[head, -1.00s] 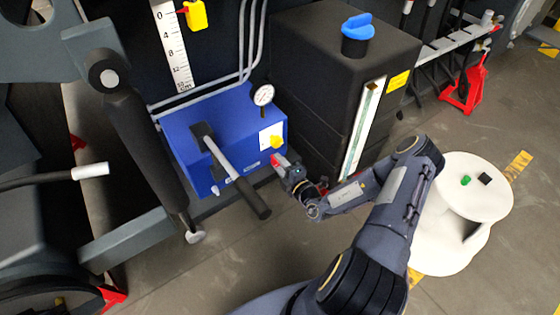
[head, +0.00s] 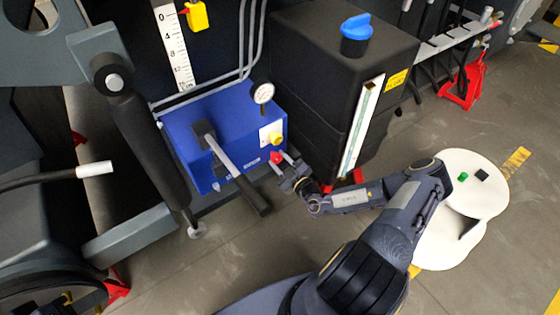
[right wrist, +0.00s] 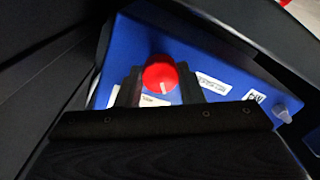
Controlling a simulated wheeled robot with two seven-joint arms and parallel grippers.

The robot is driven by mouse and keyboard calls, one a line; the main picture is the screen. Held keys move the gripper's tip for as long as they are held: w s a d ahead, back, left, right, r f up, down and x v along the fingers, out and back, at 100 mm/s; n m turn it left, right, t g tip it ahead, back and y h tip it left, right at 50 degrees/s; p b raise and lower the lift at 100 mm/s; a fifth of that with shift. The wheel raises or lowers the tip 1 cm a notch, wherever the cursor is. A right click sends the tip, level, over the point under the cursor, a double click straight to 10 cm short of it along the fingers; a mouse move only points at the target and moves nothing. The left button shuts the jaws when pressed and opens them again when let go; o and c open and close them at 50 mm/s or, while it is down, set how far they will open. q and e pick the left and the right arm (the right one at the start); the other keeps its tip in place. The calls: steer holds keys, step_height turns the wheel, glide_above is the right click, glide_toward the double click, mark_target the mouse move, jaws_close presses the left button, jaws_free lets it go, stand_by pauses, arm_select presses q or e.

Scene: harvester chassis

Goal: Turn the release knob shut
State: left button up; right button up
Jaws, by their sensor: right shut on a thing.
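The release knob is the red round knob (head: 276,158) low on the right end of the blue box (head: 190,135). In the right wrist view the red knob (right wrist: 160,72) shows a short white mark pointing down. My right gripper (head: 282,162) reaches the knob from the lower right, with one finger on each side of it. In the right wrist view the fingers (right wrist: 160,86) close on the knob's sides. Their exact contact is partly hidden. My left gripper is in neither view.
A pump lever (head: 236,172) slopes down close beside the knob. A black tank (head: 320,75) with a blue cap (head: 357,28) stands to the right. Open floor lies in front.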

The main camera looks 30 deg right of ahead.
steer(key=m, duration=0.3)
steer(key=shift+s+f+m, duration=0.1)
steer(key=shift+f+m, duration=0.05)
steer(key=shift+m, duration=0.15)
steer(key=shift+m+b, duration=0.6)
steer(key=shift+m, duration=1.3)
steer(key=o, duration=1)
steer(key=s, duration=0.7)
steer(key=shift+s+d+p, duration=0.35)
steer(key=shift+d, duration=0.1)
